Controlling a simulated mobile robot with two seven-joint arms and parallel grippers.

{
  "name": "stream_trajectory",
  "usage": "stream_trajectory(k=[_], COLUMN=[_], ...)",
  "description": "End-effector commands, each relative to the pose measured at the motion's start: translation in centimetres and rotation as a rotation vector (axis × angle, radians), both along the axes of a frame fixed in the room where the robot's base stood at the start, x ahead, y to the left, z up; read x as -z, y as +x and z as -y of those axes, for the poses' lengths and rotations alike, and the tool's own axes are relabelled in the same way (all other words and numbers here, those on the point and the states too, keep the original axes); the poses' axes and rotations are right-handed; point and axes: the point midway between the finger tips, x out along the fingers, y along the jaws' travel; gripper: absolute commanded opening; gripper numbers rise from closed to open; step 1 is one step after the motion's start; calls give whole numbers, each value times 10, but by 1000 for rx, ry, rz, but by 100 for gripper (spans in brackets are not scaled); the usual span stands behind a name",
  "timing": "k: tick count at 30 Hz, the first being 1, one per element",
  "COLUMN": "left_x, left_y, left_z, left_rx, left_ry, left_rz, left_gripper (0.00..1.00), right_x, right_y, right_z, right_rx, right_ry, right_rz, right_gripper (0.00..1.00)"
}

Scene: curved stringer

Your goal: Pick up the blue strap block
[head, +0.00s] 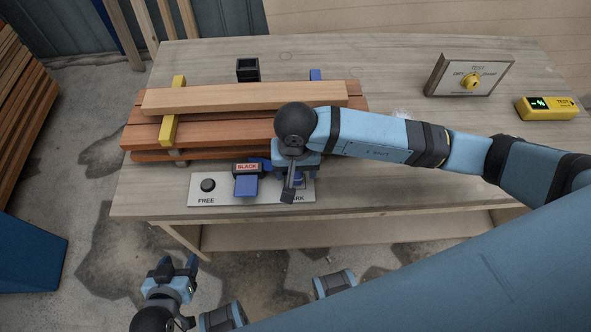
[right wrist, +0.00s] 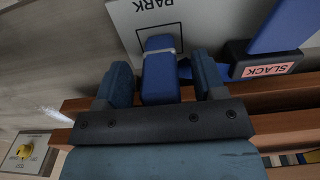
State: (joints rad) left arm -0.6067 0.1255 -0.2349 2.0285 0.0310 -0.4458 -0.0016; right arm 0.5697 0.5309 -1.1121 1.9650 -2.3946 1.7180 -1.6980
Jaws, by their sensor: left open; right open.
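A blue block (right wrist: 160,78) with a pale band around it stands at the outlined PARK square on the white plate. In the right wrist view it shows between the two fingers of my right gripper (right wrist: 164,82), which is open; I cannot tell whether the fingers touch it. In the head view my right gripper (head: 291,188) comes down over the PARK end and mostly hides this block. Another blue piece (head: 246,187) sits beside it below a black part labelled SLACK (head: 247,168). My left gripper (head: 179,265) is open and empty, low in front of the table.
A stack of wooden boards (head: 200,130) lies behind the white plate (head: 222,200), with a yellow strap (head: 173,112) across it. A black knob (head: 208,185) marks FREE. A dial panel (head: 468,76) and yellow meter (head: 546,108) stand right; a black cup (head: 248,70) stands behind.

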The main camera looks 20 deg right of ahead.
Motion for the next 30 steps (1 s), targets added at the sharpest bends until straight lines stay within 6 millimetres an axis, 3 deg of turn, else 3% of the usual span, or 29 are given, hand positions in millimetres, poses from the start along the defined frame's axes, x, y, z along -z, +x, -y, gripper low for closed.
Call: stream_trajectory(k=[8,15,25,30], left_x=[1,1,-2,-1], left_y=[0,0,0,0], left_z=[-1,-1,-1,-1], left_rx=[0,-1,0,0], left_ry=[2,1,0,1], left_rz=[-2,0,4,3], left_gripper=[57,57,57,57], right_x=[3,2,0,-14], right_y=[0,0,0,1], right_z=[0,0,0,0], right_rx=[0,0,0,0], right_ry=[0,0,1,0], right_rz=[0,0,1,2], right_gripper=[62,6,6,6])
